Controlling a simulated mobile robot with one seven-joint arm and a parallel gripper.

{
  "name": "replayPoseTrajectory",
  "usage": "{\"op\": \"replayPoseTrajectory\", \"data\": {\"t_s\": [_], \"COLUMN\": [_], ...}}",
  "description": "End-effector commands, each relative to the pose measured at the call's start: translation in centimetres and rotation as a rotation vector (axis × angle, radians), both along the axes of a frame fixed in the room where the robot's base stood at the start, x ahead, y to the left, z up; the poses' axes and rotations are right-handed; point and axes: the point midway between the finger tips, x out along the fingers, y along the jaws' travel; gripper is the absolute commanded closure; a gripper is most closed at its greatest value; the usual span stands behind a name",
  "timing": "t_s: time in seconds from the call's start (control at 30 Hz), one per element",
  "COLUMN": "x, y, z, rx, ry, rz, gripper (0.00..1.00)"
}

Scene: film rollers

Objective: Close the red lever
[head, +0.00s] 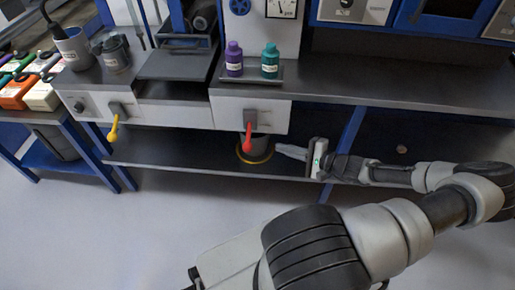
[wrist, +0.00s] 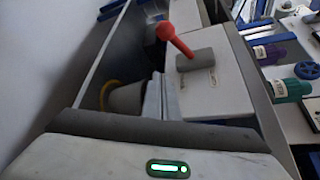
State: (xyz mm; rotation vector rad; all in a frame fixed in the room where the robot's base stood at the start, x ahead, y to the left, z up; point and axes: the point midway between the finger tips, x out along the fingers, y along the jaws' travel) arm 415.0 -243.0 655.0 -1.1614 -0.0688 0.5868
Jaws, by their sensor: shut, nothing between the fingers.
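The red lever (head: 248,136) hangs from a dark mount on the white front panel (head: 225,110), its rounded end pointing down in the head view. In the wrist view the red lever (wrist: 172,36) stands out from its grey mount, with its ball end toward the upper left. My gripper (head: 279,150) is shut and empty, just right of and slightly below the lever in the head view. In the wrist view my gripper's fingers (wrist: 158,88) are together beside the panel, short of the lever. I cannot tell whether they touch the panel.
A yellow lever (head: 114,127) hangs on the panel further left. Purple (head: 234,60) and teal (head: 270,62) bottles stand on the counter above. The counter to the right is clear.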

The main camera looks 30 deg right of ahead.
Motion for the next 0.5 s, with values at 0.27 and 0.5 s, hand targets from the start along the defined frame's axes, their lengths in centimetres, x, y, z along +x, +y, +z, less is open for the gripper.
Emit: {"op": "replayPoseTrajectory", "data": {"t_s": [0.27,0.5], "x": [0.0,1.1], "y": [-0.1,0.7], "z": [0.0,-0.4], "rx": [0.002,0.003], "ry": [-0.003,-0.003], "rz": [-0.004,-0.001], "gripper": [1.0,1.0]}}
